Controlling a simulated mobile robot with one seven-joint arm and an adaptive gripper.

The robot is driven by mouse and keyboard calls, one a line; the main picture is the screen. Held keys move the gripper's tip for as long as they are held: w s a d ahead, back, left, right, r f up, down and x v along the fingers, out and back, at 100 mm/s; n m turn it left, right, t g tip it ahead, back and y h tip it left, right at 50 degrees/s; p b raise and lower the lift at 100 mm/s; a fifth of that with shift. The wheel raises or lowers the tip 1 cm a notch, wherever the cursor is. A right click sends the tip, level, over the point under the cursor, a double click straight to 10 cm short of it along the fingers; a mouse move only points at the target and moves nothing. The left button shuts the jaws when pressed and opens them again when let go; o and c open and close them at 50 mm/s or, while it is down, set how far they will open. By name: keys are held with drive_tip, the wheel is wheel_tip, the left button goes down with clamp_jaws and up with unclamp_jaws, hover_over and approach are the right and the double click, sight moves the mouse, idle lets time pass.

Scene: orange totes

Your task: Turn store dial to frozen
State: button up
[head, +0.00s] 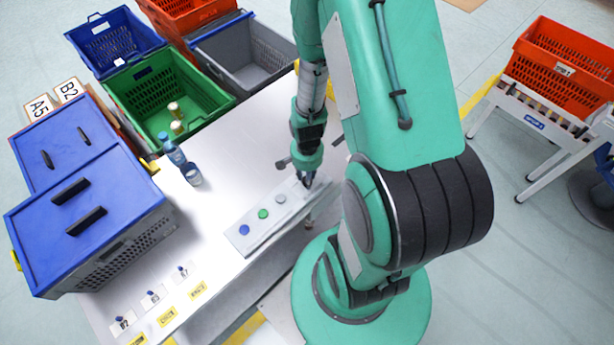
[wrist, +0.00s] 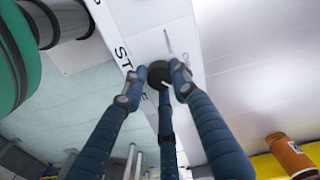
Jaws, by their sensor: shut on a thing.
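The store dial (wrist: 158,70) is a small black knob with a white pointer line, on a white panel in the wrist view. My gripper (wrist: 156,86) is shut on the dial, with dark blue fingers on both sides and one below. In the head view my gripper (head: 307,179) reaches down to the right end of the light button panel (head: 272,228). The dial is hidden there by my gripper.
Blue, green and grey buttons sit left of my gripper. Two small bottles (head: 182,164) stand on the white table (head: 240,150). A blue-lidded crate (head: 120,215) is at left; a green tote (head: 125,95) is behind. An orange tote (head: 520,55) stands at right.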

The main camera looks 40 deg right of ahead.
drive_tip(key=shift+m, duration=0.3)
drive_tip(key=o, duration=1.1)
drive_tip(key=shift+o, duration=0.2)
drive_tip(key=shift+r, duration=0.15)
wheel_tip(320, 180, up, 12)
idle(0.3)
